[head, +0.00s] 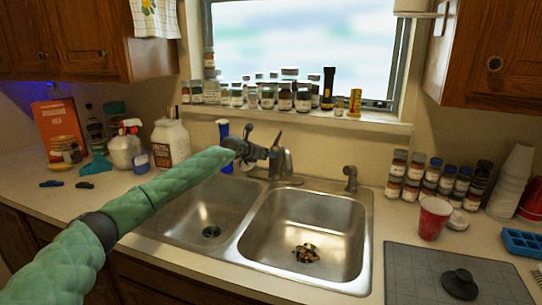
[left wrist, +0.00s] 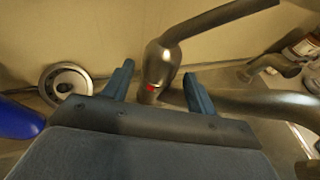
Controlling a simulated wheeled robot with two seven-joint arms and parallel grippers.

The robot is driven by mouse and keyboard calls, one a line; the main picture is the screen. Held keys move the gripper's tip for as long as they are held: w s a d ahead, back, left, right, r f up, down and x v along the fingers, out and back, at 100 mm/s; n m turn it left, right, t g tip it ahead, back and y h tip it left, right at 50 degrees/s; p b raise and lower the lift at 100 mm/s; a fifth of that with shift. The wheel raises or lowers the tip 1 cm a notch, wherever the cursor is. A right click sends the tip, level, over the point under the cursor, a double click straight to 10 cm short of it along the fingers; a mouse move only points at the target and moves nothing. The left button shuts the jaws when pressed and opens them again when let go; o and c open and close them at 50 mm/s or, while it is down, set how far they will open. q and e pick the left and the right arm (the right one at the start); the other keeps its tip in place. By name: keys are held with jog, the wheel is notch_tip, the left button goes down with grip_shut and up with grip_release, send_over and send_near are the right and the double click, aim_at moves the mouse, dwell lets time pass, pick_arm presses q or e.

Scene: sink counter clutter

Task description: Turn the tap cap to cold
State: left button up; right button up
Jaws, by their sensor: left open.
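The metal tap (head: 284,165) stands behind the double sink, with its spout toward the right basin. In the left wrist view its rounded cap (left wrist: 160,62) has a lever slanting up to the right and a red dot low on its front. My left gripper (head: 265,150), on the green arm, is at the tap's left side in the head view. In the left wrist view my left gripper (left wrist: 160,88) is open, with the lower cap between its two fingers. Whether a finger touches it I cannot tell. My right gripper is in neither view.
A blue bottle (head: 223,140) stands just left of the gripper; its blue edge (left wrist: 18,120) also shows in the left wrist view. A round metal fitting (left wrist: 66,84) lies left of the fingers. A small dispenser (head: 350,178) stands right of the tap. Jars line the windowsill (head: 300,118) above.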

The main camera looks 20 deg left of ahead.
pick_arm(q)
jog(key=shift+b+v, duration=0.45)
jog(key=shift+v, duration=1.7)
jog(key=shift+a, duration=0.1)
